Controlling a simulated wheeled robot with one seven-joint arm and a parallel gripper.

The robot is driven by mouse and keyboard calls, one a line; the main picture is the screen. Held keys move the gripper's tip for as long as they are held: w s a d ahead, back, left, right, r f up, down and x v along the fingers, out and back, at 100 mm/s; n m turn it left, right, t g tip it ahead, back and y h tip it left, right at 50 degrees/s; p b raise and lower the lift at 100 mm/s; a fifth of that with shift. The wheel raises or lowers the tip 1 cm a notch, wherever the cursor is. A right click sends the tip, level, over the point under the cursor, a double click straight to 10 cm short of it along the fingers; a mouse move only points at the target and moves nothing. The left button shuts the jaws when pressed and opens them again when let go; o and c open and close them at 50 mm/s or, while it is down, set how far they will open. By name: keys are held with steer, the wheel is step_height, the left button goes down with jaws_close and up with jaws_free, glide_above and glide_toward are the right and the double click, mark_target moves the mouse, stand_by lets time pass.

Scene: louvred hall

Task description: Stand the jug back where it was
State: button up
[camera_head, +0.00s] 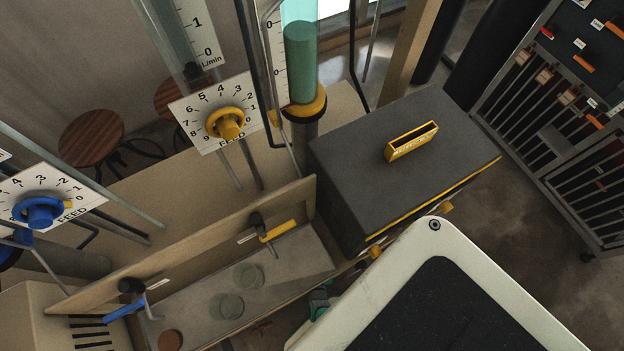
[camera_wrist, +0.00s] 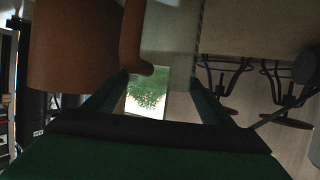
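The jug (camera_wrist: 75,45) is brown-orange and shows in the wrist view at the upper left, partly cut off by the top edge. Its handle (camera_wrist: 131,45) stands beside the body, near the left fingertip. My gripper (camera_wrist: 160,85) has two dark green fingers that are wide apart, with a clear gap between them. I see no firm contact with the handle. The wrist view looks upside down. In the head view I cannot make out the jug; only a small green part, perhaps of my gripper, shows beside my white body.
A trough (camera_head: 195,297) with pale round marks and a brown disc (camera_head: 170,341) lies below yellow (camera_head: 277,231) and blue (camera_head: 125,308) tap levers. A dark box (camera_head: 340,170) with a yellow handle stands right of it. Feed dials stand behind; a tool rack (camera_head: 570,130) stands at right.

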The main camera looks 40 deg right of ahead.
steer(key=shift+o, duration=1.3)
steer(key=shift+s+a+r, duration=0.1)
steer(key=shift+r, duration=0.05)
steer(key=v, duration=1.2)
